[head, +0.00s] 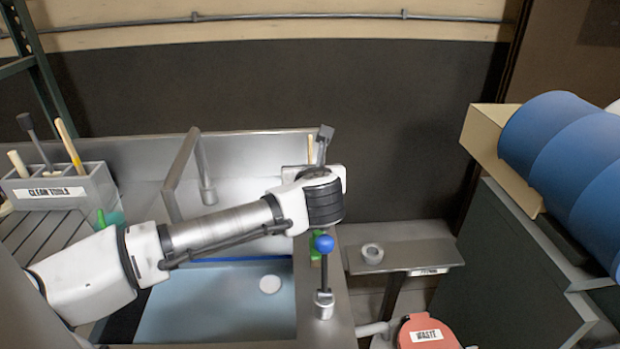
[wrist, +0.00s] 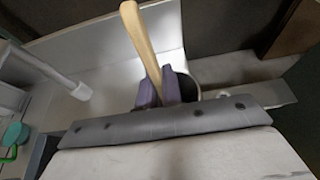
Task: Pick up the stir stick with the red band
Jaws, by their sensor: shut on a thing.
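My gripper (wrist: 160,90) is shut on a pale wooden stick (wrist: 139,38), which rises from between its two purple-grey fingers in the wrist view. The stick's upper part is plain wood. No red band shows on it; the part between and below the fingers is hidden. In the head view a short length of the stick (head: 310,149) shows just beyond my wrist, over the right end of the sink; my arm hides the fingers there.
The CLEAN TOOLS bin (head: 87,186) at left holds several tools, including a stick with a yellow band (head: 69,145). A blue-knobbed lever (head: 324,244) stands at the sink's right edge. A small shelf with a ring-shaped holder (head: 372,253) and a red-lidded WASTE bin (head: 428,334) are right.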

